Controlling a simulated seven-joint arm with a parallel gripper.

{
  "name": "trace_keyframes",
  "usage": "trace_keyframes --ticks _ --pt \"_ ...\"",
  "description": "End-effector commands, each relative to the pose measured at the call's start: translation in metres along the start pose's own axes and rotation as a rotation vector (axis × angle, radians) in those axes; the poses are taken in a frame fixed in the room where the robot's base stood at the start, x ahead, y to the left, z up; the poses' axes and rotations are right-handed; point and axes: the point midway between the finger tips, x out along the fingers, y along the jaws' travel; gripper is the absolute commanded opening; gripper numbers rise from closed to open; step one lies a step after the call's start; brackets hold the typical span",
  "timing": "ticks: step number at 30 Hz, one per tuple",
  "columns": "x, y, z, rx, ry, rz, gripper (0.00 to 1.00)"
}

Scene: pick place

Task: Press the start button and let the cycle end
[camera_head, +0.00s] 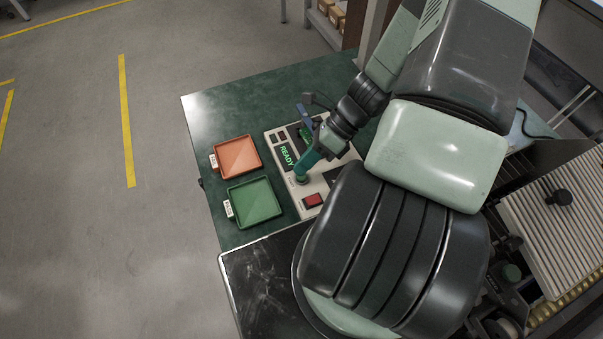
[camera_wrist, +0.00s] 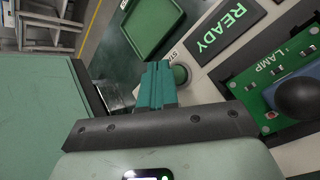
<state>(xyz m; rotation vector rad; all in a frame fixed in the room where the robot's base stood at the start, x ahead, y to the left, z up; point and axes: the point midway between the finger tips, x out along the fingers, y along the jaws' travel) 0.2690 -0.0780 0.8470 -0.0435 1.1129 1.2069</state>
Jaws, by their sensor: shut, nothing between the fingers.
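The test panel (camera_head: 278,138) is a pale box on the green table, with a display (camera_head: 287,154) that reads READY. The green round start button (camera_head: 301,180) sits below the display. It also shows in the wrist view (camera_wrist: 181,74), just beyond my fingertips. My gripper (camera_head: 305,168) is shut and empty, its teal fingers (camera_wrist: 158,82) pointing down at the button. I cannot tell whether the tips touch it. A green circuit board marked LAMP (camera_wrist: 275,85) sits in the panel, partly hidden by a dark knob (camera_wrist: 297,95).
An orange tray (camera_head: 238,157) and a green tray (camera_head: 254,202), both empty and labelled, lie left of the panel on the table (camera_head: 207,110). A dark plate (camera_head: 262,275) is in front. My arm hides the panel's right side.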

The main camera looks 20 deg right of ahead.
Motion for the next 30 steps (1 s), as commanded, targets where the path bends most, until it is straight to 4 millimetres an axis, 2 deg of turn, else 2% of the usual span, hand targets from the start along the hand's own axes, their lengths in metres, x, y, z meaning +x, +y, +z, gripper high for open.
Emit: trace_keyframes --ticks 30 --pt "0.0057 -0.004 -0.0039 0.0 0.0 0.001 0.0"
